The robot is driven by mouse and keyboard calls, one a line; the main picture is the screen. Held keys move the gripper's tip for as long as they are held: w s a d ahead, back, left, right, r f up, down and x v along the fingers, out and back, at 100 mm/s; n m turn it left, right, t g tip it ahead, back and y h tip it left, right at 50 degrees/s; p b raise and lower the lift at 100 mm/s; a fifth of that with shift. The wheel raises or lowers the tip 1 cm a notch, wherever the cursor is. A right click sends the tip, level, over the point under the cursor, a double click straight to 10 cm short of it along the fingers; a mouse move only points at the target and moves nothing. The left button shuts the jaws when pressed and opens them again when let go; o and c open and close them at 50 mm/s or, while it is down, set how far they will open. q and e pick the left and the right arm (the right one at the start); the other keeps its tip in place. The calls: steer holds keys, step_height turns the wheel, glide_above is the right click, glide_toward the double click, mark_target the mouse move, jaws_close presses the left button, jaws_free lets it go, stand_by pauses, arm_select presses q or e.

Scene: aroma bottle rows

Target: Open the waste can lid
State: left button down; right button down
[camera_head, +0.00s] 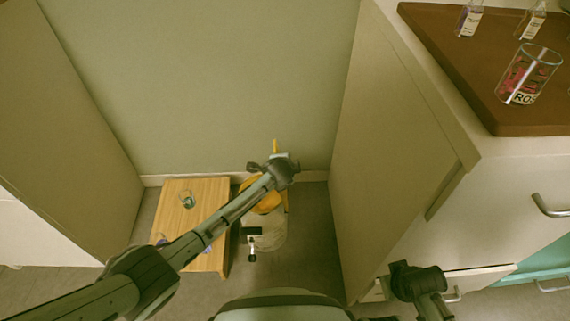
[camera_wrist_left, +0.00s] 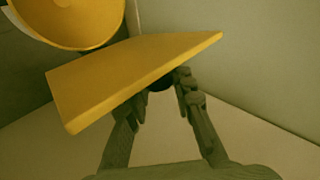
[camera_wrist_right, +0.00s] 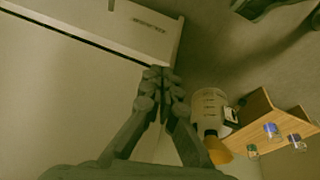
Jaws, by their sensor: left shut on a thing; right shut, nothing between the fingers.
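The white waste can (camera_head: 266,236) stands on the floor between the wooden table and the right cabinet. Its yellow lid (camera_head: 264,200) is at the top, partly hidden by my left arm. My left gripper (camera_head: 277,165) is at the lid's back edge. In the left wrist view, my left gripper (camera_wrist_left: 158,84) is shut on a flat yellow plate (camera_wrist_left: 135,78), which partly hides the fingertips; a round yellow part (camera_wrist_left: 75,22) shows beyond. In the right wrist view the can (camera_wrist_right: 210,106) and yellow lid (camera_wrist_right: 219,152) also show; the lid's angle is unclear. My right gripper (camera_wrist_right: 161,78) is shut and empty.
A low wooden table (camera_head: 188,190) with a small glass vessel (camera_head: 188,199) stands left of the can. A counter with a brown top (camera_head: 470,75) holds bottles and a glass (camera_head: 528,75) at right. A wall is close behind the can. Open floor (camera_head: 310,260) lies right of it.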

arm_select(q)
steer(key=shift+d+f+m+y, duration=0.1)
steer(key=shift+d+m+y, duration=0.25)
steer(key=shift+d, duration=0.3)
arm_select(e)
steer(key=shift+w+r, duration=0.1)
steer(key=shift+r, duration=0.4)
arm_select(q)
steer(key=c, duration=1.3)
jaws_free()
arm_select(e)
steer(key=shift+d, duration=0.1)
steer(key=shift+s, duration=0.2)
arm_select(q)
steer(key=shift+v, duration=3.85)
arm_select(e)
steer(key=shift+w, duration=0.1)
arm_select(q)
steer(key=shift+s+d+f, duration=0.1)
